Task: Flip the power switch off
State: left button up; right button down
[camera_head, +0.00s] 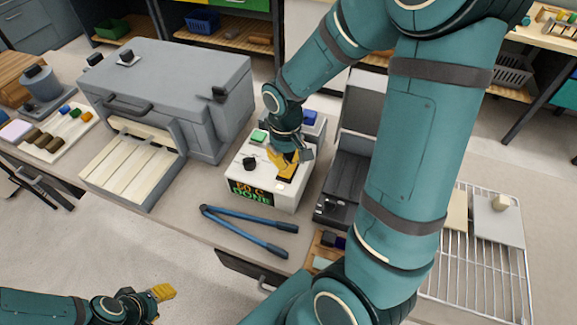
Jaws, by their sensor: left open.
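A white control box (262,192) stands on the bench at the middle, with a lit display (248,193) reading "DONE" under a temperature line. Its top carries a green button (259,136) and a black knob (249,163). My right gripper (284,168) points down at the right side of the box top, at or just above a dark part that may be the power switch. The fingers cover most of that part, so its position and any contact are unclear, as is the jaw opening. My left gripper (163,292) is open and empty, low at the left, away from the bench.
Blue-handled tongs (245,220) lie in front of the box. A grey furnace-like chamber (185,90) stands to the left, a black device (345,180) close to the right. A wire rack (480,260) is further right. My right arm hides much of the bench.

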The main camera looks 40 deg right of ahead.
aim_at(286, 172)
pick_arm(q)
jog(key=shift+f+b, duration=1.85)
pick_arm(e)
jog(key=shift+f, duration=2.2)
pick_arm(q)
jog(key=shift+r, duration=0.15)
pick_arm(e)
jog(key=shift+r, duration=0.15)
jog(key=shift+r+p, duration=2.9)
jog(key=shift+r, duration=0.55)
pick_arm(q)
notch_tip(286, 172, up, 5)
jog(key=shift+r, duration=0.2)
jog(key=shift+a+r, duration=0.1)
pick_arm(e)
jog(key=shift+f, duration=0.1)
